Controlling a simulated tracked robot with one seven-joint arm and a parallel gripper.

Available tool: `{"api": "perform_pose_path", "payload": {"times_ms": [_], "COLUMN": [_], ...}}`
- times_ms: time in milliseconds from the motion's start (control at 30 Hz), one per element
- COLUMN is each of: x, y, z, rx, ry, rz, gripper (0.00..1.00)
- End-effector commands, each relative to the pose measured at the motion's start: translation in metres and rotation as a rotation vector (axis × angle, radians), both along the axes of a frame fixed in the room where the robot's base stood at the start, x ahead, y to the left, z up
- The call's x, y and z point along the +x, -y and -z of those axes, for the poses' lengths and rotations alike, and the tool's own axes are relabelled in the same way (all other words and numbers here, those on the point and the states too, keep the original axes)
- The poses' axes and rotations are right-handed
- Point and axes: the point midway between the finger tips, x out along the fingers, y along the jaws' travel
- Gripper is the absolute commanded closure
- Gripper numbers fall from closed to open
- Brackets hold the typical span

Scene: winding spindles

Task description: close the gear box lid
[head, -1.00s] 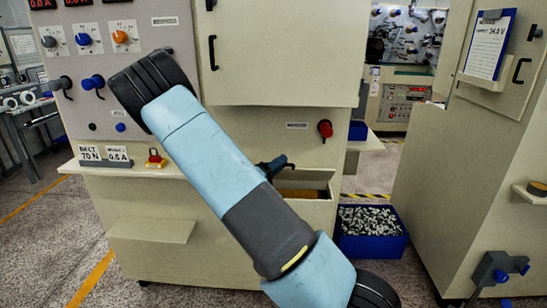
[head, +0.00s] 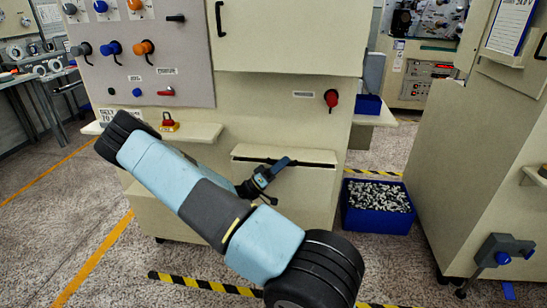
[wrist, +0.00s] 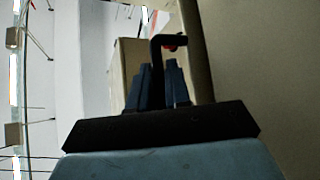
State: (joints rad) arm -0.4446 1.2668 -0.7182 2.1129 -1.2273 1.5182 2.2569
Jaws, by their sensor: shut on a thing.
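The gear box (head: 305,188) is the cream box on the front of the middle machine, right of centre in the head view. Its cream lid (head: 285,152) lies low over the top, with a thin dark line along its front edge. I cannot tell whether that line is a gap. My gripper (head: 268,176) is at the front of the box, by the lid's edge. In the wrist view its blue fingers (wrist: 160,85) are shut on a dark bent handle (wrist: 157,48). My forearm hides the lower left of the box's surroundings.
A blue bin of small metal parts (head: 377,205) stands on the floor right of the box. A red knob (head: 331,98) sticks out above the lid. A narrow shelf (head: 200,133) juts out at left. A cabinet (head: 470,170) stands at right; striped tape marks the floor.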

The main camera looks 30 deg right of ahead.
Motion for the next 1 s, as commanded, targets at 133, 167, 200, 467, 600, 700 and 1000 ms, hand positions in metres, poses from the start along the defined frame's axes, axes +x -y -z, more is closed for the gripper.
{"api": "perform_pose_path", "payload": {"times_ms": [133,167,200,467,600,700,1000], "x": [-0.001,-0.001,-0.001,-0.001,-0.001,-0.001,-0.001], "y": [0.001,0.0,0.0,-0.001,-0.002,-0.002,-0.002], "z": [0.014,0.016,0.019,0.028,0.031,0.032,0.032], "rx": [0.002,0.003,0.001,0.003,0.004,0.006,0.007], "ry": [-0.001,-0.001,-0.002,-0.001,-0.002,-0.003,-0.003], "rz": [0.001,0.001,0.001,0.001,-0.001,-0.001,-0.001], "gripper": [1.0,1.0,1.0,1.0,1.0,1.0,0.74]}}
